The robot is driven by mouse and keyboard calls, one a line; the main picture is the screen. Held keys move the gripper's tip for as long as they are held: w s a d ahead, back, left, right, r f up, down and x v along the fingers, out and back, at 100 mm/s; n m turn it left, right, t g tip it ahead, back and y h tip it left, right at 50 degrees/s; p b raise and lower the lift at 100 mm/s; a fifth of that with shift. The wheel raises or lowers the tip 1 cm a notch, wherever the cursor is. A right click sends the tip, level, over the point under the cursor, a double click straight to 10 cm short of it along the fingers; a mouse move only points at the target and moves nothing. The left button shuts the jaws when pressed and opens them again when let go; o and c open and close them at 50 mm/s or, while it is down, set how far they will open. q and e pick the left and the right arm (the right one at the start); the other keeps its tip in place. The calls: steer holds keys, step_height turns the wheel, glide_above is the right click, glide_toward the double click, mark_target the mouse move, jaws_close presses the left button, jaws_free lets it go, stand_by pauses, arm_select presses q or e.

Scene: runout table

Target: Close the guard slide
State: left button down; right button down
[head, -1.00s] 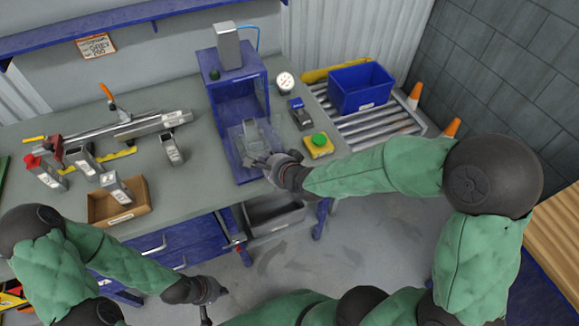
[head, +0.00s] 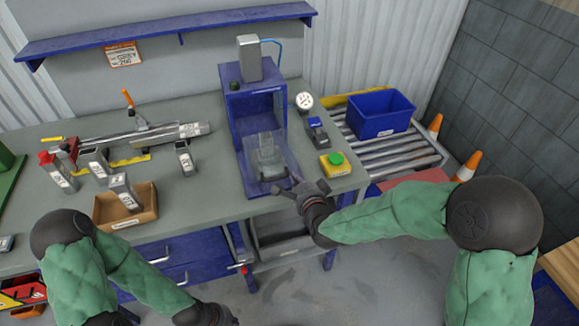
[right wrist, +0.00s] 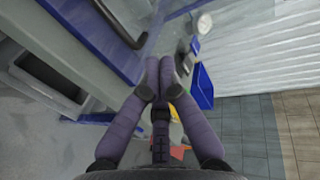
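The blue press frame (head: 256,118) stands on the grey bench. A blue slide tray (head: 285,160) with a grey, partly clear block (head: 266,155) extends from its lower front, and the front of the frame looks open. My right gripper (head: 290,188) is just in front of the tray's front edge, at the bench edge. In the right wrist view its fingertips (right wrist: 160,72) are together with nothing seen between them. A dark bar handle (right wrist: 122,25) on a blue part is up and left, apart from the fingers.
A yellow box with a green button (head: 335,162) and a small blue-and-grey device (head: 317,130) sit right of the press. A cardboard box (head: 125,208) and grey blocks are at left. A blue bin (head: 381,114) stands on rollers. An open grey drawer (head: 280,230) is below.

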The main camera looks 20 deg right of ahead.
mark_target(286, 159)
steer(key=x, duration=0.5)
steer(key=shift+w+r+b, duration=0.2)
steer(key=shift+w+b, duration=0.05)
steer(key=shift+b, duration=0.15)
steer(key=shift+w, duration=0.8)
steer(key=shift+r, duration=0.1)
steer(key=shift+w, duration=0.15)
steer(key=w+b, duration=0.1)
steer(key=w, duration=0.4)
steer(key=w+b, duration=0.1)
steer(key=w, duration=0.3)
steer(key=w+b, duration=0.2)
steer(key=w, duration=0.3)
steer(key=shift+w+a, duration=0.3)
steer(key=shift+w, duration=0.85)
steer(key=shift+r, duration=0.1)
steer(key=shift+w+r, duration=0.1)
